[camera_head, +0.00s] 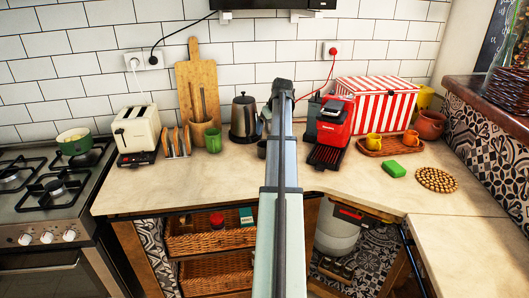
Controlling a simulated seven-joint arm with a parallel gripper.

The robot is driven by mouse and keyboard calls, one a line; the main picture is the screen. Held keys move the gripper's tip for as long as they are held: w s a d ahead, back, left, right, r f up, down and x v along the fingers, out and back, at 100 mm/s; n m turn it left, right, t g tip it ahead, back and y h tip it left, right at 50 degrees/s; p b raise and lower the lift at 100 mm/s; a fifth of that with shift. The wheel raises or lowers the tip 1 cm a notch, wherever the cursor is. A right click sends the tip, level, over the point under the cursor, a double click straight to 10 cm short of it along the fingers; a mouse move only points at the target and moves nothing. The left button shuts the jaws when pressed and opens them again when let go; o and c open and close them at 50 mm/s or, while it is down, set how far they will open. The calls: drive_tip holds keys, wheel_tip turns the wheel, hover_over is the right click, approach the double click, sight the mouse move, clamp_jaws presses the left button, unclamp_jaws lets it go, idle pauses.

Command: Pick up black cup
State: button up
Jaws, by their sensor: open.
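A small black cup (262,149) stands on the counter in the head view, just left of my arm and in front of the dark kettle. My arm hides its right side. My gripper (266,122) is at the far end of the arm, beside the kettle and above the cup in the picture. It is small and dark here, partly hidden by my own arm. It is open, and I see nothing held in it. How far it is from the cup is hard to judge.
A dark kettle (243,119) stands close left of my gripper. A green mug (213,141), a utensil pot (201,129) and a toaster (137,130) are further left. A red coffee machine (334,122) stands to the right. The front of the counter (180,188) is clear.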

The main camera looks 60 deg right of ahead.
drive_tip(key=shift+y, duration=0.3)
drive_tip(key=x, duration=0.9)
drive_tip(key=a+x, duration=0.1)
drive_tip(key=x, duration=0.3)
drive_tip(key=shift+s+d+f, duration=0.1)
drive_tip(key=shift+s+f, duration=0.1)
drive_tip(key=shift+f, duration=0.3)
drive_tip(key=shift+c, duration=0.5)
drive_tip(key=c, duration=1)
drive_tip(key=shift+r, duration=0.1)
wheel_tip(320, 180, up, 10)
